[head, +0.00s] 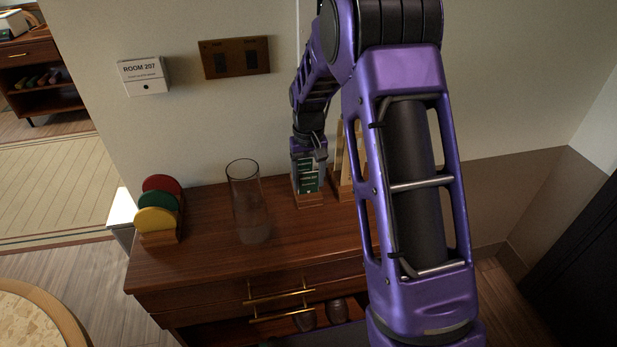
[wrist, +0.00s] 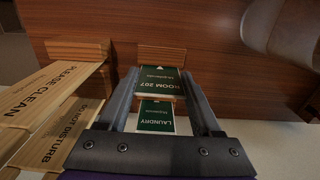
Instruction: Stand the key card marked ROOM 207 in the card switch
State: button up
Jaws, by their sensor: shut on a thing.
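The card switch (head: 146,86) is a white wall plate marked ROOM 207 with a dark spot, at the upper left in the head view. My gripper (head: 309,163) points down over a small wooden card stand (head: 309,201) on the cabinet. In the wrist view my gripper (wrist: 158,78) has a finger at each side edge of the green ROOM 207 key card (wrist: 158,85) and is shut on it. The card also shows in the head view (head: 309,183), in or just above the stand. A green LAUNDRY card (wrist: 156,117) is behind it, nearer the wall.
Wooden door signs (wrist: 48,88) stand in a rack right beside my gripper. A clear glass vase (head: 247,200) stands to its left, then a rack of coloured discs (head: 159,210). A brown double switch plate (head: 235,58) is on the wall.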

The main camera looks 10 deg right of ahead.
jog(key=o, duration=1.4)
jog(key=shift+c, duration=0.2)
